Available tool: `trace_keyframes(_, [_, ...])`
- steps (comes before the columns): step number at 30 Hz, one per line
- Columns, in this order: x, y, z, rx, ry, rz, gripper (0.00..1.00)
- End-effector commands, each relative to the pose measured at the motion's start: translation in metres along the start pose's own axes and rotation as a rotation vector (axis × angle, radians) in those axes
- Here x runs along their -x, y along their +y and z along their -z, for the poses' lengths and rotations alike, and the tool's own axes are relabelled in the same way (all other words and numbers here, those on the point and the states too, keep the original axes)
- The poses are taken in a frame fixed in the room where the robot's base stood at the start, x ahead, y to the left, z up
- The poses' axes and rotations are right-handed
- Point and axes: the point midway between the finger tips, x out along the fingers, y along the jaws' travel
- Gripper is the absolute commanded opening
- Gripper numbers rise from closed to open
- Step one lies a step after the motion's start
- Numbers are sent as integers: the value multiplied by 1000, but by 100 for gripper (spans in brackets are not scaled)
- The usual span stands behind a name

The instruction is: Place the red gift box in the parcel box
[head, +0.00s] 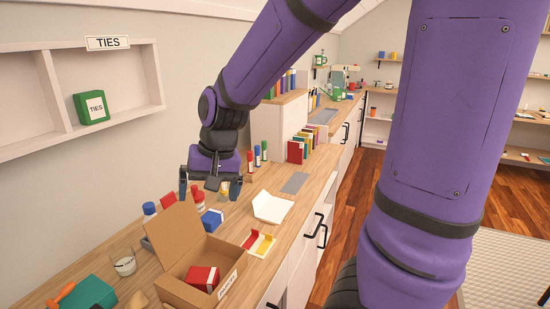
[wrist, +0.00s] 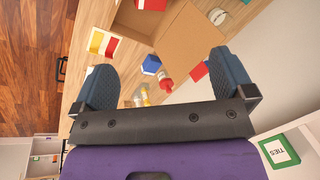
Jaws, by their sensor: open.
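The red gift box (head: 202,278), with a white panel on its front, sits inside the open cardboard parcel box (head: 181,293) on the wooden counter. In the wrist view the red gift box (wrist: 152,4) shows at the top edge, partly cut off, beside the raised flap of the parcel box (wrist: 190,38). My gripper (head: 210,188) is open and empty, above the counter and farther back than the parcel box. Its spread fingers (wrist: 163,70) have nothing held between them. The lower part of the gift box is hidden by the parcel box wall.
A blue box (head: 212,218), a red-and-yellow card (head: 259,243), a white tray (head: 272,207) and a glass (head: 124,264) stand around the parcel box. A teal box (head: 90,293) is at front left. A wall shelf (head: 105,124) holds a green TIES box (head: 92,107).

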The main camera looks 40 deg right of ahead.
Motion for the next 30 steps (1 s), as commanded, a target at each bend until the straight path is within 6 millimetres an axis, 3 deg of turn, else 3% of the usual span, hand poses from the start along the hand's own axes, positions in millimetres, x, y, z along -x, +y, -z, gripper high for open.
trace_keyframes(1, [16, 4, -6, 27, 22, 12, 100])
trace_keyframes(6, [56, 16, -27, 131, 82, 18, 100])
trace_keyframes(15, [114, 44, -74, 303, 210, -30, 100])
trace_keyframes(22, [138, 62, -104, 393, 288, -96, 100])
trace_keyframes(30, [145, 68, -116, 424, 312, -127, 100])
